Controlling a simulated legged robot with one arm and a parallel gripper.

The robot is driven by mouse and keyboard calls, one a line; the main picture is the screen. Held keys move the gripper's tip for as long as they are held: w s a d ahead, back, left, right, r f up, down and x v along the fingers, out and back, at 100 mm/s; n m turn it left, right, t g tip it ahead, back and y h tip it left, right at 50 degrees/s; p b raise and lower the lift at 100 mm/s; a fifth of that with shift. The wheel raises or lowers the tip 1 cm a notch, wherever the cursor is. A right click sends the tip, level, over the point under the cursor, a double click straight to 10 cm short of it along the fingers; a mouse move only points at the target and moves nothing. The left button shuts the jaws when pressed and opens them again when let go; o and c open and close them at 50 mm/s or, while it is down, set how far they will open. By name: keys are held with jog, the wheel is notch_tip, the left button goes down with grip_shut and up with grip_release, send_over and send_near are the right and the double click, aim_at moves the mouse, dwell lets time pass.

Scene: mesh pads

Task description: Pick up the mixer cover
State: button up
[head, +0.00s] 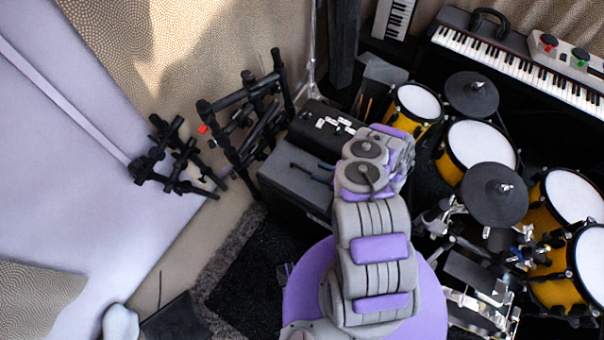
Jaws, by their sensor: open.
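My grey and purple arm rises from the purple round base in the middle of the head view. Its far joints lie beside the right side of a black case. My gripper cannot be made out; the far end of the arm seems to be hidden behind its own joints. The black case (316,122) has a rounded top with several small white pieces on it, and may be the mixer cover, but I cannot tell for sure. It rests at the back of a dark grey box (290,187). A thin dark blue tool-like thing (308,172) lies on the box, close to my arm.
Black folding stands (177,157) stand left of the box. A drum kit with yellow drums (482,145) and dark cymbal pads (494,195) crowds the right. A keyboard (520,55) is at the back right.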

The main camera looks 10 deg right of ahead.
aim_at(302, 168)
jog(key=b+x, duration=0.1)
jog(key=x, duration=0.3)
jog(key=b+x, duration=0.1)
jog(key=x, duration=0.4)
jog(key=shift+s+a+f+b, duration=0.15)
jog(key=shift+s+a+b, duration=0.1)
jog(key=shift+s+b, duration=0.15)
jog(key=shift+w+a, duration=0.15)
jog(key=shift+w, duration=0.1)
grip_shut()
